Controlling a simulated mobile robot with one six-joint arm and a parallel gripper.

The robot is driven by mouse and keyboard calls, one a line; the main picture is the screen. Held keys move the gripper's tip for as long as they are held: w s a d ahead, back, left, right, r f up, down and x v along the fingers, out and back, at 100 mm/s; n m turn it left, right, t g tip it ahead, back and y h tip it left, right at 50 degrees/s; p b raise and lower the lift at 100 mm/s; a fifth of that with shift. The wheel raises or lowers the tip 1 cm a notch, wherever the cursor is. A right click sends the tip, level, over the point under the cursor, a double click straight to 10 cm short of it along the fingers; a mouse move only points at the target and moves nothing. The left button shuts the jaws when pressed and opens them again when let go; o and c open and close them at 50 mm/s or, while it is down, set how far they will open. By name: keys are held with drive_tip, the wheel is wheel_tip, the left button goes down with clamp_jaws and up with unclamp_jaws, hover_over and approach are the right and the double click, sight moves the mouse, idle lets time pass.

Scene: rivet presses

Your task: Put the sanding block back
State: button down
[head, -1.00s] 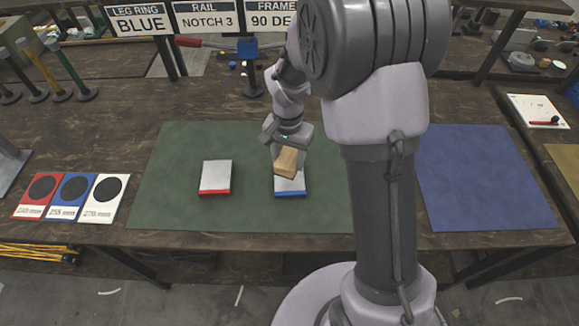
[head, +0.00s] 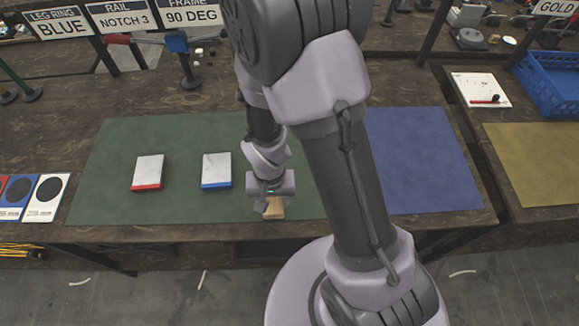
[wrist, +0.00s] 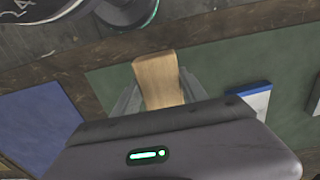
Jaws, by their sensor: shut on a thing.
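The sanding block is a light wooden block (head: 274,208) held in my gripper (head: 273,205). In the wrist view the wooden block (wrist: 158,80) sits between the two grey fingers, which are shut on it. In the head view my gripper is over the front part of the green mat (head: 110,190), right of the blue-edged block. I cannot tell whether the wooden block touches the mat. A grey-topped block with a red edge (head: 148,172) and one with a blue edge (head: 216,169) lie on the green mat.
A blue mat (head: 425,160) lies right of my arm and a yellow mat (head: 540,155) farther right. A blue crate (head: 555,85) and white board (head: 478,88) stand behind. Cards with black discs (head: 45,195) lie at left. Signs (head: 123,17) stand at back left.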

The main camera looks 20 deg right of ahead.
drive_tip(key=w+d, duration=0.1)
drive_tip(key=w, duration=0.3)
drive_tip(key=w+d+f, duration=0.1)
drive_tip(key=w+d, duration=0.1)
drive_tip(key=w, duration=0.1)
drive_tip(key=w+d+b, duration=0.1)
drive_tip(key=w+d, duration=0.1)
drive_tip(key=w, duration=0.2)
drive_tip(key=shift+w+f, duration=0.2)
drive_tip(key=shift+w, duration=0.1)
wheel_tip(320, 180, down, 4)
drive_tip(key=shift+w+d+r+b, duration=0.15)
drive_tip(key=shift+r+b, duration=0.1)
drive_tip(key=shift+b, duration=0.55)
drive_tip(key=c, duration=0.6)
unclamp_jaws()
drive_tip(key=shift+f, duration=0.1)
